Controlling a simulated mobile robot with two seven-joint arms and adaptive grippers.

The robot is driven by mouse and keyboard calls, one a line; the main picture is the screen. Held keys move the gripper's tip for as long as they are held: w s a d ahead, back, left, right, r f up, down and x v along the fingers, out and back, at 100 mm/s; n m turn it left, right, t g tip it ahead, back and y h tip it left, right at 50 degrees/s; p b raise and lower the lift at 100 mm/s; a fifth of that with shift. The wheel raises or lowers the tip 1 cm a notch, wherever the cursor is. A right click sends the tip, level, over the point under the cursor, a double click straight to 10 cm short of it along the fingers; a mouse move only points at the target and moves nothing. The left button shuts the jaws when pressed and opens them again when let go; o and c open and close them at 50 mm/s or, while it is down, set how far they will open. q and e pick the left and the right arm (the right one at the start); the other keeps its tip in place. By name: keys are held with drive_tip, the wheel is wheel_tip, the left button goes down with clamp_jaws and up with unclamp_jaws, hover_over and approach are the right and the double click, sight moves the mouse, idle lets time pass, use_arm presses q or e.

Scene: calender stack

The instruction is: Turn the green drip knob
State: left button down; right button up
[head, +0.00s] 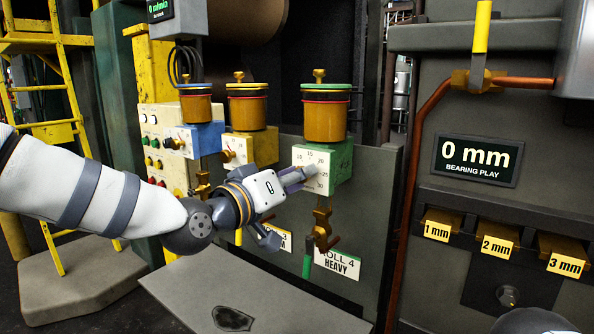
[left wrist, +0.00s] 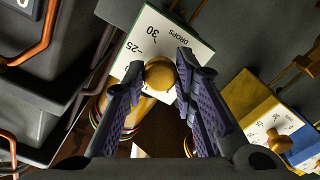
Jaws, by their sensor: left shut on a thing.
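The green drip box (head: 342,163) hangs under an amber oiler cup with a green rim. Its white dial (head: 314,160) shows numbers around the knob. My left gripper (head: 303,179) reaches this dial from the left, and its fingers hide the knob in the head view. In the left wrist view the brass drip knob (left wrist: 160,75) sits between the fingertips of my left gripper (left wrist: 160,82), which is shut on it. The numbers 25 and 30 and the word DROPS show on the dial (left wrist: 160,38). My right gripper is not in view.
A yellow drip box (head: 250,148) and a blue one (head: 195,138) stand to the left under similar cups. A green-handled valve (head: 308,258) hangs below. A ROLL 4 HEAVY sign (head: 338,262) is beside it. A bearing play display (head: 478,160) reads 0 mm.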

use_arm(q)
drive_tip(key=shift+m+p, duration=1.05)
drive_tip(key=shift+m, duration=2.05)
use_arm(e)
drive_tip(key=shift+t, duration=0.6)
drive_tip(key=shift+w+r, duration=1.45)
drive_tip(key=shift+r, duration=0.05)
use_arm(q)
drive_tip(key=c, duration=1.3)
unclamp_jaws()
drive_tip(key=shift+s+a, duration=0.1)
